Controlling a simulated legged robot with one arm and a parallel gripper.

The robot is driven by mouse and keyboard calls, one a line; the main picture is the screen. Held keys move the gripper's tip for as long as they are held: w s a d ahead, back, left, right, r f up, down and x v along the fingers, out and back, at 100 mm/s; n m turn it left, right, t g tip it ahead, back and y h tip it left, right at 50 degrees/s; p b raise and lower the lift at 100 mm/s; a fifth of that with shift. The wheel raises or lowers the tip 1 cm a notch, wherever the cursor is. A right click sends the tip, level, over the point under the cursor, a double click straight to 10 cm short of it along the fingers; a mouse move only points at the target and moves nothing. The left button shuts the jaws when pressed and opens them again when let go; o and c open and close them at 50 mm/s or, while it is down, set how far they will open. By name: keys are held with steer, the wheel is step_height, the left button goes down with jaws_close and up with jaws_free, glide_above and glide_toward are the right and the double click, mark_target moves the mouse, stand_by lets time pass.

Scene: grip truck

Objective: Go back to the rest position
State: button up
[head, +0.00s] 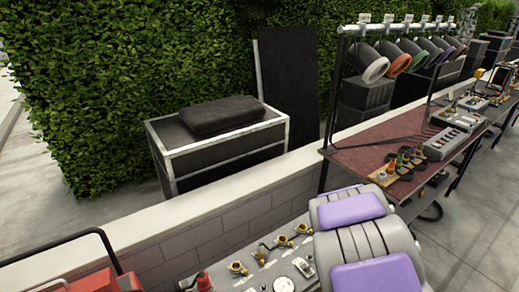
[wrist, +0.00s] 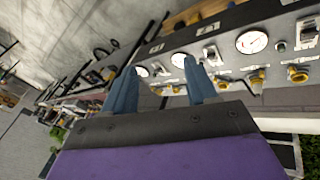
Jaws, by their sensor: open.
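My gripper (wrist: 160,78) shows in the wrist view as two blue fingers standing apart, with nothing between them. Behind the fingers, in the picture, is a grey panel (wrist: 222,52) with round white gauges and brass-coloured fittings. The fingers look apart from the panel, but the exact gap cannot be told. In the head view my grey and purple arm (head: 375,240) fills the lower right, and the fingers do not show there. Part of the same kind of panel (head: 262,262) shows beside the arm.
A low block wall (head: 225,217) runs behind the panel. A black case (head: 218,116) lies on a framed box behind it. A reddish table (head: 395,135) with devices stands right, under a rail of hanging lamps (head: 372,68). A red object (head: 95,280) is at lower left. Open pavement lies right.

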steer(key=s+a+r+g+y+b, duration=0.1)
steer(key=s+a+r+g, duration=0.1)
steer(key=s+a+r, duration=0.3)
steer(key=s+a+r+m+g+y+b, duration=0.1)
steer(key=s+a+r, duration=0.4)
steer(key=s, duration=0.8)
steer(key=s+a+r+m+g+y+b, duration=0.1)
steer(key=s+a+r, duration=0.4)
steer(key=s, duration=0.5)
step_height(320, 180, up, 2)
steer(key=shift+a+g+y+b, duration=0.15)
steer(key=shift+g+y+b, duration=0.35)
steer(key=shift+g, duration=0.3)
